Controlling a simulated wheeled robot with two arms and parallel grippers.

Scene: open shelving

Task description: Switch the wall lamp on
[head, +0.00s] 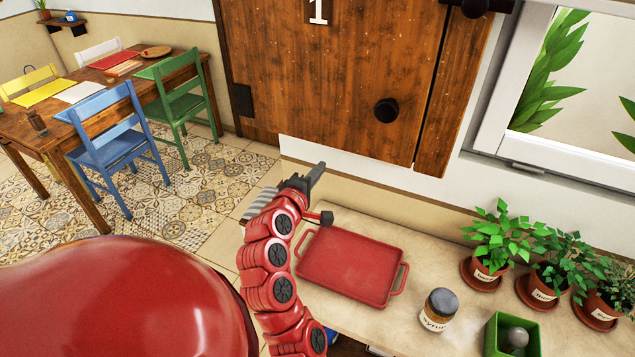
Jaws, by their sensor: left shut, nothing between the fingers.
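My left gripper (316,172) is shut and empty. It is raised in front of the wall below the wooden cabinet, above the back left corner of the counter, and points up and to the right. I cannot make out a wall lamp or its switch for sure. A dark fitting (474,7) at the top edge, right of the cabinet, is cut off, and I cannot tell what it is. My right gripper is out of view.
The wooden cabinet (345,75) has a black knob (387,110). On the counter (385,335) are a red tray (350,265), a jar (438,310), a green box (497,335) holding a bulb-like object (515,338), and potted plants (490,272). A window (555,150) is at right, a dining table (125,95) at left.

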